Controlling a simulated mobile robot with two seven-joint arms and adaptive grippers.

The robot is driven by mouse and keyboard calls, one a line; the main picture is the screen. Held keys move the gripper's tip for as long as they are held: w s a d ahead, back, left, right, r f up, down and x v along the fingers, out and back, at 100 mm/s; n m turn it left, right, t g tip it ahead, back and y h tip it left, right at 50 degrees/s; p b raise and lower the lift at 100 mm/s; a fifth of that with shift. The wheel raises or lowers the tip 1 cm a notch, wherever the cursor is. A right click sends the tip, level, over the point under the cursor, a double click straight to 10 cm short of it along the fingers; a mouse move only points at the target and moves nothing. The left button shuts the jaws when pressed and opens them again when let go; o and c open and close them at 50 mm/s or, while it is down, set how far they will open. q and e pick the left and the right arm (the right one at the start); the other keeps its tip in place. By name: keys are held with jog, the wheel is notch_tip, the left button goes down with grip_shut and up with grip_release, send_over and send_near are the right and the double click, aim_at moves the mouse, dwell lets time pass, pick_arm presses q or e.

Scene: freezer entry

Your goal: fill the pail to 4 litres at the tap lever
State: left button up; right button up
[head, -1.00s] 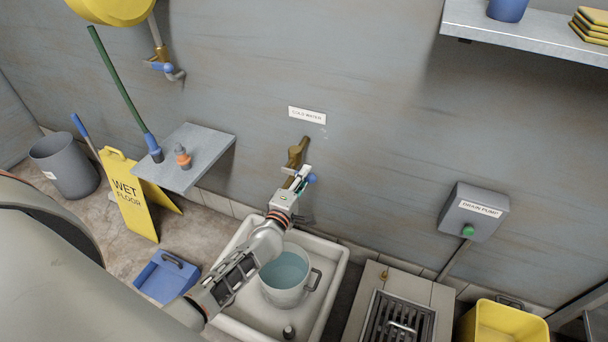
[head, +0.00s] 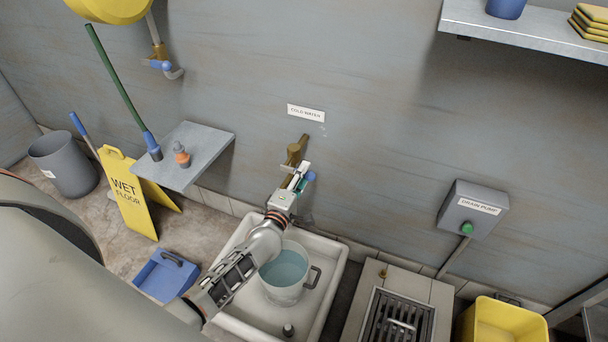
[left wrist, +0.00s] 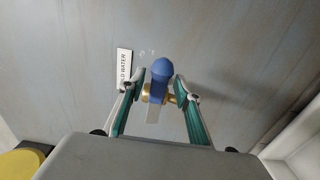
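The tap (head: 295,152) is brass, on the wall under the cold water sign, with a blue-ended lever (head: 311,177). My left gripper (head: 302,174) is at the lever. In the left wrist view the blue lever end (left wrist: 161,74) is between the two fingertips (left wrist: 160,86), with a small gap seen on each side. The pail (head: 284,292) is pale with a dark side handle and stands upright in the white sink below. It holds blue-tinted water (head: 285,268); no litre marks are readable. My forearm hides part of the pail and sink. My right gripper is out of view.
The white sink (head: 338,287) has a small dark plug-like item at its front. A metal shelf (head: 205,150) with an orange-and-grey item is left of the tap. A drain pump box (head: 474,212) is at right, above a floor grate (head: 398,318) and yellow bin (head: 507,322).

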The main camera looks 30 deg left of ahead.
pick_arm(q)
jog(key=s, duration=1.1)
jog(key=shift+s+d, duration=0.25)
jog(key=shift+d, duration=0.1)
